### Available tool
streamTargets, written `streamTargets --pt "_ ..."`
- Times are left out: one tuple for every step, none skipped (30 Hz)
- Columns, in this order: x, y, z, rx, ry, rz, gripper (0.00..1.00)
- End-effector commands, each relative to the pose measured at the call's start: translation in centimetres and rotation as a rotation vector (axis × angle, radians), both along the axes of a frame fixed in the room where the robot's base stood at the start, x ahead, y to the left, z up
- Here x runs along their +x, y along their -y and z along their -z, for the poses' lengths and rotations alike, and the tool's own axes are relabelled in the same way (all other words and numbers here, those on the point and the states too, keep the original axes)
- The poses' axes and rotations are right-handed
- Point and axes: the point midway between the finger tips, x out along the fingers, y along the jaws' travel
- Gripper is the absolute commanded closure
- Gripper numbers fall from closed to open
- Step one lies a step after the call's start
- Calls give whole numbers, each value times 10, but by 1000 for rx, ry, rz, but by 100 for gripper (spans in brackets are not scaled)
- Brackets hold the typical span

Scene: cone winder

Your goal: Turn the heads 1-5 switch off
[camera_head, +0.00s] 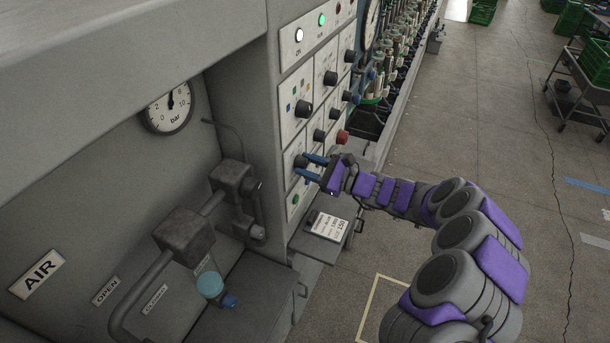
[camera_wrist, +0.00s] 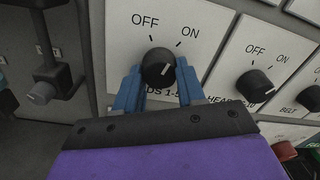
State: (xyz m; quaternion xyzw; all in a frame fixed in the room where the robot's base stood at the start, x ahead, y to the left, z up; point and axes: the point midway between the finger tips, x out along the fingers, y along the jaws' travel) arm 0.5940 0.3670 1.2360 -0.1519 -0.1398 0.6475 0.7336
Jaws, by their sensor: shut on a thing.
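The heads 1-5 switch (camera_wrist: 158,66) is a round black knob on a pale panel, with OFF at its upper left and ON at its upper right. The label below it is partly hidden by my gripper; "DS 1-5" shows. A light mark is on the knob's face, but I cannot tell surely which word it points to. My gripper (camera_wrist: 160,88) has its blue fingers on both sides of the knob, shut on it. In the head view my gripper (camera_head: 308,166) reaches the panel from the right, with the switch (camera_head: 299,161) between its fingertips.
A similar OFF/ON knob (camera_wrist: 254,86) sits right of the switch, with a BELT knob (camera_wrist: 309,98) beyond. A red button (camera_head: 342,137) is above my gripper. A small shelf with a card (camera_head: 327,226) juts out below. Open floor (camera_head: 480,120) lies to the right.

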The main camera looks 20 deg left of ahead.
Motion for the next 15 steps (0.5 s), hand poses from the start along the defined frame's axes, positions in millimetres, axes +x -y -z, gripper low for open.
streamTargets --pt "2 2 7 1 44 4 92" --pt "2 2 7 -2 72 4 92" --pt "1 3 8 -5 111 3 92" --pt "1 3 7 -7 139 2 91" --pt "1 3 7 -8 169 2 91" --pt "1 3 6 -11 208 2 92" --pt "1 3 6 -14 237 2 92" --pt "2 3 6 -16 265 3 92" --pt "2 4 7 -19 302 3 92" --pt "2 4 7 -22 330 2 92" --pt "2 4 7 -25 357 3 92" --pt "2 4 7 -28 393 3 92" --pt "2 4 7 -29 419 2 92" --pt "2 3 7 -32 445 1 92" --pt "2 3 6 -35 478 1 92"
